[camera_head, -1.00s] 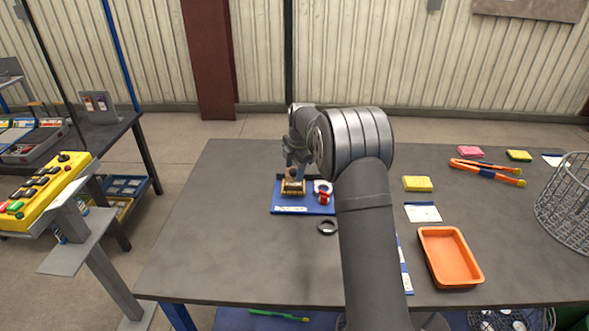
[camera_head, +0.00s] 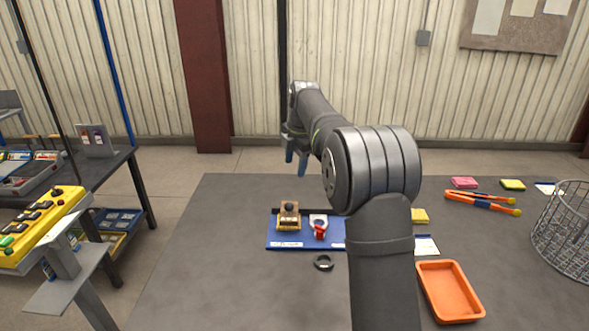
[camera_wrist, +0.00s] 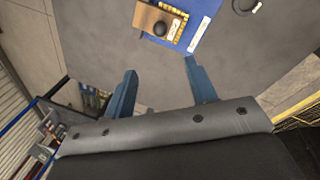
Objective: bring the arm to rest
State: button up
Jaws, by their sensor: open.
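My gripper (camera_head: 296,160) is raised above the far part of the grey table (camera_head: 190,270), pointing down. It holds nothing. In the wrist view its two blue fingers (camera_wrist: 162,88) stand wide apart with bare table and floor between them. A blue board (camera_head: 272,233) lies on the table below and nearer than the gripper. On it stand a brown and yellow block with a dark knob (camera_head: 289,216) and a white and red piece (camera_head: 319,228). The block also shows in the wrist view (camera_wrist: 158,22), beyond the fingers and apart from them. My arm hides the board's right part.
A black ring (camera_head: 323,263) lies in front of the board. To the right are an orange tray (camera_head: 450,291), orange tongs (camera_head: 480,199), sponges (camera_head: 464,182) and a wire basket (camera_head: 565,235). A yellow button panel (camera_head: 40,228) stands at left. The table's left part is clear.

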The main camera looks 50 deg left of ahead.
aim_at(292, 204)
jog(key=a+f, duration=0.1)
jog(key=f, duration=0.4)
jog(key=a+f, duration=0.1)
jog(key=f, duration=0.5)
jog(key=a+f, duration=0.1)
jog(key=f, duration=0.5)
jog(key=shift+w+a+f, duration=0.15)
jog(key=shift+w, duration=0.15)
jog(key=d+r, duration=0.3)
jog(key=r, duration=1.4)
jog(key=a+f, duration=0.1)
jog(key=f, duration=1)
jog(key=a+f, duration=0.1)
jog(key=f, duration=0.5)
jog(key=shift+w+a, duration=0.25)
jog(key=shift+a, duration=0.05)
jog(key=w+d, duration=1)
jog(key=shift+w+d+r, duration=0.2)
jog(key=shift+d+r, duration=0.05)
jog(key=shift+r, duration=0.15)
jog(key=d+r+m, duration=0.1)
jog(key=d+r, duration=0.3)
jog(key=r, duration=1.4)
jog(key=shift+s, duration=0.45)
